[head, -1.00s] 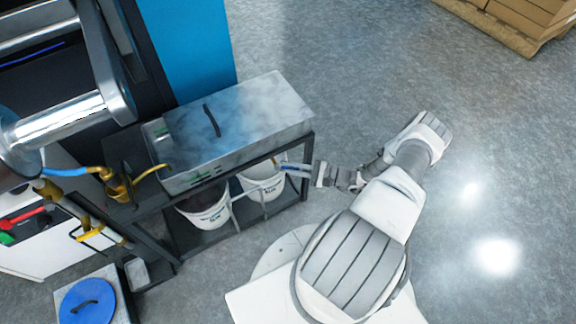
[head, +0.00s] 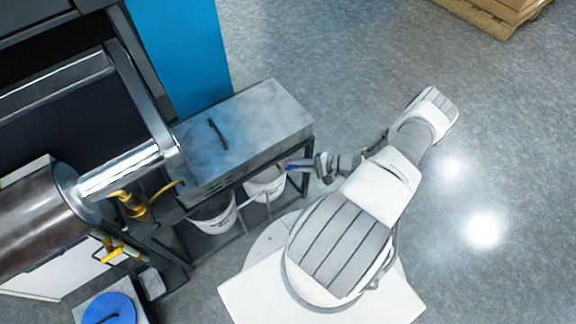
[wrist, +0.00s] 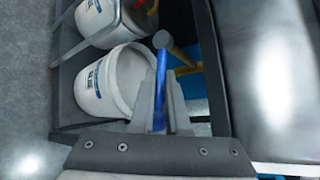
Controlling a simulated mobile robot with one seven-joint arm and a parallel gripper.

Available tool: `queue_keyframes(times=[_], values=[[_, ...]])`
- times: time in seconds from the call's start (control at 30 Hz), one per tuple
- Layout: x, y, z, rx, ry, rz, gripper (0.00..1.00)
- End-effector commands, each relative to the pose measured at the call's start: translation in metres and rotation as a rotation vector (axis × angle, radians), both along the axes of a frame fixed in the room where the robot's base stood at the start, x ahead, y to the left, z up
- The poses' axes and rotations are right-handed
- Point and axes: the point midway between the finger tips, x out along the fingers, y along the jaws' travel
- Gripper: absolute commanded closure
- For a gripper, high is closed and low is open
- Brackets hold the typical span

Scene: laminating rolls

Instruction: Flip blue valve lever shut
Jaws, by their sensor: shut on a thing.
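The blue valve lever (wrist: 160,88) lies lengthwise between the two fingers of my gripper (wrist: 161,103) in the wrist view. The fingers are shut on it. A round grey end (wrist: 162,40) shows at the lever's far tip, next to a yellow part (wrist: 187,68). In the head view my gripper (head: 297,165) reaches in at the right front of the frame under the steel tank, and only a small bit of blue shows at its tip. The valve body is mostly hidden there by the tank, so I cannot tell the lever's angle to the pipe.
The steel tank (head: 245,135) with a black handle sits on a black frame. White buckets (head: 265,183) stand on the shelf below, and one is close beside my fingers in the wrist view (wrist: 110,80). A large roller (head: 40,220) is at left. Floor at right is clear.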

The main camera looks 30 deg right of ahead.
Motion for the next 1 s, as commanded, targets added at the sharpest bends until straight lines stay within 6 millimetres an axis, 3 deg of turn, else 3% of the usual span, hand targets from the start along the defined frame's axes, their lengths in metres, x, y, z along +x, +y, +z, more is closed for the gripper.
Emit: queue_keyframes(times=[0.03,0.4,0.97,1.0], values=[[-0.0004,-0.0008,0.0079,-0.026,0.001,-0.002,1.00],[-0.0006,-0.0018,0.0126,-0.190,-0.005,-0.002,1.00],[-0.0003,-0.0020,0.0115,-0.224,-0.007,0.000,1.00],[-0.0003,-0.0020,0.0115,-0.224,-0.007,0.000,0.85]])
